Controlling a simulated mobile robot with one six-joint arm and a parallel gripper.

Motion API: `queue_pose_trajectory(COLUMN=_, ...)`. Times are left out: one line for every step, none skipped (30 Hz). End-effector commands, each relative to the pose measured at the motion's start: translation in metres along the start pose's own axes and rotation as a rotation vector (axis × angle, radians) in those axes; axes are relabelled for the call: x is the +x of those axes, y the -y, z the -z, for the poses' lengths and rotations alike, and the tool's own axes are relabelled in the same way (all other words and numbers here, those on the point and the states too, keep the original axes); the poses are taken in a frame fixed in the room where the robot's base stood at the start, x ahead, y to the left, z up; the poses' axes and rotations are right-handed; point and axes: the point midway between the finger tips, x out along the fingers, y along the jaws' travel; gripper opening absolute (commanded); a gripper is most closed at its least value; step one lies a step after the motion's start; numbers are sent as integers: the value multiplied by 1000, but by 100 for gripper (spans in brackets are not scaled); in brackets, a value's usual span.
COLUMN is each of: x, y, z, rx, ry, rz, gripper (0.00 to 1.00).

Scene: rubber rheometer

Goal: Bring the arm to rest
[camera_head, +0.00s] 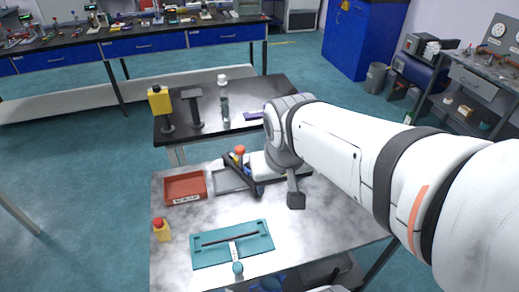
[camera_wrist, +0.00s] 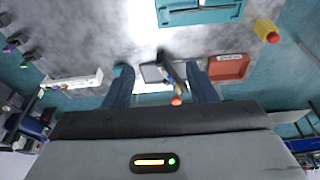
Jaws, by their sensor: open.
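My gripper (camera_wrist: 158,75) shows in the wrist view as two blue fingers spread wide apart, with nothing held between them. Beyond the gap, a grey tray (camera_wrist: 152,74) and a dark tool with a red-orange end (camera_wrist: 176,101) are in view; I cannot tell how far off they are. In the head view my white arm reaches in from the right over the table, and the gripper itself cannot be made out clearly there.
A black table (camera_head: 275,92) behind holds a yellow container (camera_head: 159,100) and a clear bottle (camera_head: 224,102).

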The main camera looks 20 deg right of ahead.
Motion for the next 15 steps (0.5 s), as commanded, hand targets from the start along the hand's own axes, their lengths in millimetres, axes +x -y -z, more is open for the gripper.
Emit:
queue_pose_trajectory(x=-3, y=0, z=-10, rx=-13, ry=-2, rz=7, gripper=51)
queue_pose_trajectory(x=-3, y=-1, z=-15, rx=-21, ry=1, rz=12, gripper=51)
queue_pose_trajectory(x=-4, y=-2, z=-19, rx=-29, ry=1, rz=16, gripper=51)
queue_pose_trajectory(x=-4, y=-2, z=-22, rx=-32, ry=2, rz=18, gripper=51)
queue_pose_trajectory(x=-4, y=-2, z=-23, rx=-36, ry=3, rz=19, gripper=51)
queue_pose_trajectory(x=-4, y=-2, z=-25, rx=-39, ry=4, rz=21, gripper=51)
queue_pose_trajectory(x=-4, y=-2, z=-25, rx=-41, ry=4, rz=21, gripper=51)
queue_pose_trajectory(x=-4, y=-2, z=-26, rx=-41, ry=4, rz=22, gripper=51)
queue_pose_trajectory(x=-4, y=-2, z=-25, rx=-41, ry=4, rz=22, gripper=51)
queue_pose_trajectory(x=-4, y=-2, z=-25, rx=-41, ry=4, rz=21, gripper=51)
queue_pose_trajectory(x=-4, y=-2, z=-25, rx=-41, ry=4, rz=21, gripper=51)
queue_pose_trajectory(x=-4, y=-2, z=-25, rx=-41, ry=4, rz=21, gripper=51)
queue_pose_trajectory(x=-4, y=-2, z=-25, rx=-41, ry=4, rz=21, gripper=51)
queue_pose_trajectory(x=-4, y=-2, z=-25, rx=-40, ry=4, rz=21, gripper=51)
queue_pose_trajectory(x=-4, y=-2, z=-25, rx=-40, ry=4, rz=21, gripper=51)
